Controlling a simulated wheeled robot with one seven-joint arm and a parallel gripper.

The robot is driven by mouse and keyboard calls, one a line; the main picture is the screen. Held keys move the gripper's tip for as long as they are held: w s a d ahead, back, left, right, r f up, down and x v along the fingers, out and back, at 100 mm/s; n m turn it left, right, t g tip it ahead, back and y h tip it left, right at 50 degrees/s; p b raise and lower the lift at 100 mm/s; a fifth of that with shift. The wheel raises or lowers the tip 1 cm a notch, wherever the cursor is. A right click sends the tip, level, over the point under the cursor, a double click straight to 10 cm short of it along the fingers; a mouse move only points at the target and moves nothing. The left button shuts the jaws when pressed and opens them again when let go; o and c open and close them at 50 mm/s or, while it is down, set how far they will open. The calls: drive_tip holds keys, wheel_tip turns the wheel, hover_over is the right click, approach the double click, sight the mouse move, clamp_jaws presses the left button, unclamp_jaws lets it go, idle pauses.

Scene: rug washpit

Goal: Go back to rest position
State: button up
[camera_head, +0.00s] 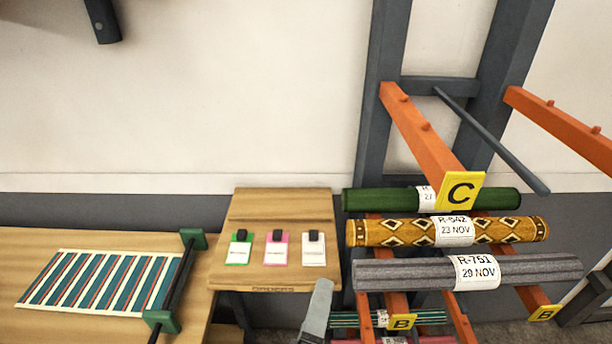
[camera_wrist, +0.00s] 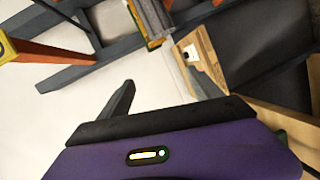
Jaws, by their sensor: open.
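My gripper (camera_wrist: 160,78) shows in the wrist view, above the purple wrist housing. Its two dark fingers stand apart with nothing between them, so it is open and empty. The wrist view is tilted, with the rack and the orders board beyond the fingers. In the head view a grey piece at the bottom edge, in front of the gap between board and rack, looks like part of my gripper; the rest is out of frame.
A rack with orange arms (camera_head: 425,135) holds a green roll (camera_head: 385,200), a patterned roll (camera_head: 395,232) and a grey roll (camera_head: 410,274), with others below. An orders board (camera_head: 275,210) bears three tags. A striped rug (camera_head: 100,282) lies on a wooden table (camera_head: 215,243).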

drive_tip(key=s+a+f+m+y, duration=0.1)
drive_tip(key=s+f+m+y, duration=0.3)
drive_tip(key=f+y, duration=0.25)
drive_tip(key=s+d+f+m+h+b, duration=0.1)
drive_tip(key=s+d+m, duration=0.3)
drive_tip(key=s+d, duration=0.6)
drive_tip(key=s+d+f+m+h+b, duration=0.1)
drive_tip(key=s+d+f+m, duration=0.3)
drive_tip(key=s+d, duration=0.5)
drive_tip(key=shift+s+d+m+h+b, duration=0.35)
drive_tip(key=shift+d+m+b, duration=0.15)
drive_tip(key=shift+m, duration=0.1)
